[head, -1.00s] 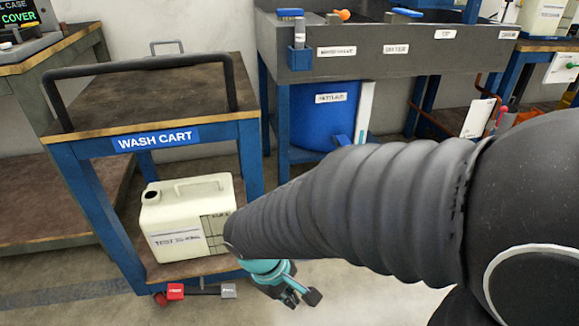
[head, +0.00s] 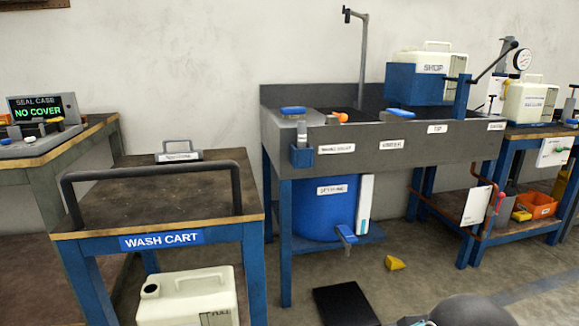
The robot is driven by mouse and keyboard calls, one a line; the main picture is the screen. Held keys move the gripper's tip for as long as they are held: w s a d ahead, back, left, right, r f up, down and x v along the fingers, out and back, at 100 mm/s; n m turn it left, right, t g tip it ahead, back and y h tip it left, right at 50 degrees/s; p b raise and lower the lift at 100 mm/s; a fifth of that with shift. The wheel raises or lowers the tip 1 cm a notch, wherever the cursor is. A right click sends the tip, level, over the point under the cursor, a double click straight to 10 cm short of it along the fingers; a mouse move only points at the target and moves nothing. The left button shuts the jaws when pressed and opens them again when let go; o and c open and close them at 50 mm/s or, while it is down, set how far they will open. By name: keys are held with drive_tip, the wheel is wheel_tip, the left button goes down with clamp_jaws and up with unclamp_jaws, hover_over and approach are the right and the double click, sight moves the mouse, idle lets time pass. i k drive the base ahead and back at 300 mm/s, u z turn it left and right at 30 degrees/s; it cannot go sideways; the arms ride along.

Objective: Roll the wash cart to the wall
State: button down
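The wash cart (head: 161,239) stands at the left in the head view. It has blue legs, a worn brown top (head: 125,205) and a dark push handle (head: 150,174) along its near side. A blue label reads WASH CART. A cream jug (head: 187,300) sits on its lower shelf, cut off by the picture's bottom edge. The pale wall (head: 180,70) is behind the cart. Only a bit of my arm shows at the bottom right, and my gripper's fingers are not in view. The cart's wheels are out of view.
A grey sink bench (head: 290,165) stands right of the cart, with a blue drum (head: 325,212) beneath. A dark bench with a NO COVER display (head: 38,112) is at the left. A black mat (head: 345,306) and a yellow piece (head: 395,263) lie on the floor.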

sight(138, 204)
drive_tip(key=z, duration=2.25)
drive_tip(key=k, duration=1.2)
drive_tip(key=u, duration=2.15)
